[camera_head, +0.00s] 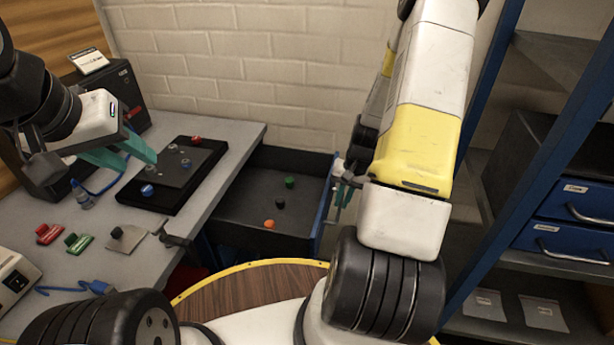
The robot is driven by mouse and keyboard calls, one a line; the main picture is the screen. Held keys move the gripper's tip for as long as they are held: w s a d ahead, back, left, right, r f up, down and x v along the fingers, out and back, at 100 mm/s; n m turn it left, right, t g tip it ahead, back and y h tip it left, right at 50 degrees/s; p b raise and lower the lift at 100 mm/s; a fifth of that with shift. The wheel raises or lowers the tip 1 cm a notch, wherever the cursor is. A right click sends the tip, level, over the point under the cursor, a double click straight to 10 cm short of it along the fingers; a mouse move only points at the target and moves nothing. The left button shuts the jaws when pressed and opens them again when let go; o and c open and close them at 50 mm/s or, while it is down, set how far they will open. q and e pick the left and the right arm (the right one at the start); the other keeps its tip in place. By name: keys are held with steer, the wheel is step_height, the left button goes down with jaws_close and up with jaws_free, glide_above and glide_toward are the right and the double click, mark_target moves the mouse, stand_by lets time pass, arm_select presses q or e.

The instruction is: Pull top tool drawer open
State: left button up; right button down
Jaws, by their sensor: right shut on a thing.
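The open tool drawer (237,227) extends right from under the grey workbench. It has a dark interior and a blue front (325,208). Inside lie a green piece (289,182), a black piece (280,203) and an orange piece (269,224). My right gripper (341,193) is at the outer side of the blue front, shut on what seems to be its handle; the grip is partly hidden by my arm. My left gripper (138,166) is open and empty, with teal fingers above the workbench, left of the dark tray.
The workbench (235,135) holds a dark tray (165,195), a small blue-capped bottle (81,195), red (48,234) and green (78,242) pieces, and a dark box (120,90). A blue-framed shelf (497,150) with closed blue drawers (560,241) stands right. A brick wall is behind.

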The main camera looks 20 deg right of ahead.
steer(key=shift+s+d, duration=0.5)
steer(key=shift+d, duration=0.35)
steer(key=shift+s+d, duration=0.45)
steer(key=shift+d, duration=0.35)
steer(key=c, duration=1.8)
jaws_free()
steer(key=shift+o, duration=0.2)
steer(key=shift+r, duration=0.1)
steer(key=v, duration=0.7)
steer(key=shift+r, duration=0.3)
